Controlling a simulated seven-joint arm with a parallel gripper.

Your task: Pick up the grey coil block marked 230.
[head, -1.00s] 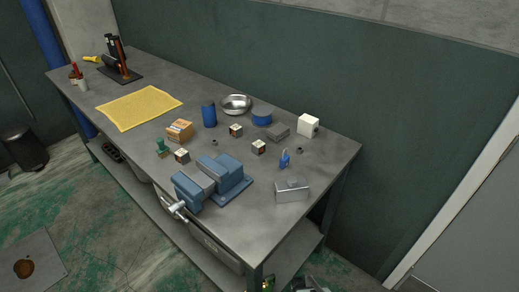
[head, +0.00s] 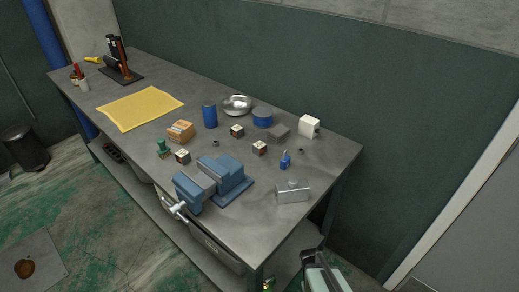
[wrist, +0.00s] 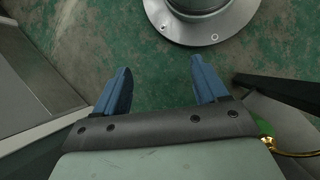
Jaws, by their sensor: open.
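Several small cube-shaped blocks with pale and dark faces stand on the grey workbench (head: 130,88) in the head view: a front-left block (head: 183,157), a back block (head: 237,131) and a right block (head: 260,148). Their markings are too small to read, so I cannot tell which is marked 230. My gripper (wrist: 160,68) shows in the wrist view with its two blue fingers apart and nothing between them. It is over the green-stained floor, away from the blocks. Part of my arm shows at the bottom right of the head view.
A blue vise (head: 215,182) stands at the bench's front, close to the blocks. A yellow cloth (head: 140,108) lies left.

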